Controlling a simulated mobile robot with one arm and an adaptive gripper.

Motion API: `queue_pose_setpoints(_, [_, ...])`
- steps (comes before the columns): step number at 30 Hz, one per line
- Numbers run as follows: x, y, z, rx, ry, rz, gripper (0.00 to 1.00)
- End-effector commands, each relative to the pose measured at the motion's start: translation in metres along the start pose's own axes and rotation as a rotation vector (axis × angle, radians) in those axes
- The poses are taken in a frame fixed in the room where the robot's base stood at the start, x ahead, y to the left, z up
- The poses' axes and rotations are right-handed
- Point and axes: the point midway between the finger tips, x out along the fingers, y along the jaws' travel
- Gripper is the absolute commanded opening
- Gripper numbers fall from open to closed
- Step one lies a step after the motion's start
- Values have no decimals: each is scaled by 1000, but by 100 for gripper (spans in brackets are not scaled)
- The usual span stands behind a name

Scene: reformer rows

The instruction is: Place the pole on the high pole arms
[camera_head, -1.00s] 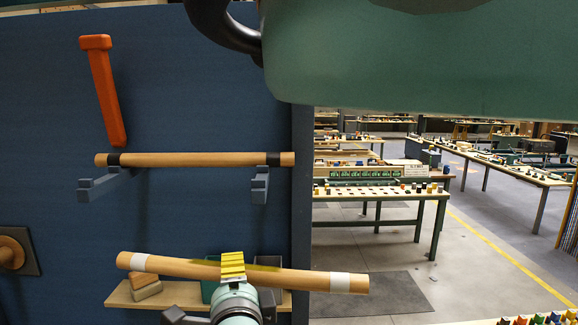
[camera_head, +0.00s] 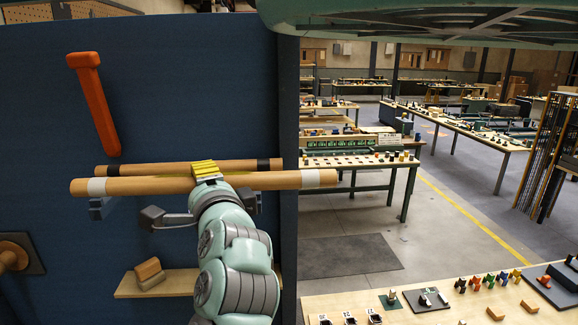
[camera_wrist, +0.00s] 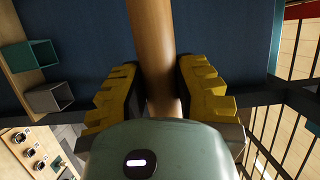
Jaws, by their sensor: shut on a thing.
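My gripper (camera_head: 206,172) is shut around the middle of a wooden pole (camera_head: 140,186) with a whitish band near each end. The held pole is nearly level, across the front of the blue wall. In the wrist view, the pole (camera_wrist: 152,40) runs between the yellow pads of my gripper (camera_wrist: 163,95). Another wooden pole (camera_head: 248,166) with black bands is just behind and above the held one. A grey-blue pole arm (camera_head: 101,208) shows below the held pole's left part; the right arm is hidden behind my arm. Contact between held pole and arms cannot be told.
An orange bar (camera_head: 94,103) is on the wall above the poles. A small shelf (camera_head: 178,283) with wooden blocks (camera_head: 149,272) is below. A round wooden knob (camera_head: 14,256) is at far left.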

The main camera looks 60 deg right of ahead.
Motion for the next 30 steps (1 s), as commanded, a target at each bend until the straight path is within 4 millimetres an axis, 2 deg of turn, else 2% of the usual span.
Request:
queue_pose_setpoints(1, [11, 9, 5, -13, -9, -5, 0])
queue_pose_setpoints(3, [23, 9, 10, -12, -10, -7, 0])
queue_pose_setpoints(10, [47, 12, 17, -9, -7, -9, 0])
queue_pose_setpoints(12, [64, 3, 22, -5, -10, 1, 0])
queue_pose_setpoints(19, [108, 9, 34, -4, -7, 0, 0])
queue_pose_setpoints(26, [122, 13, 37, -5, -2, -4, 0])
queue_pose_setpoints(30, [122, 31, 37, -4, -2, -3, 0])
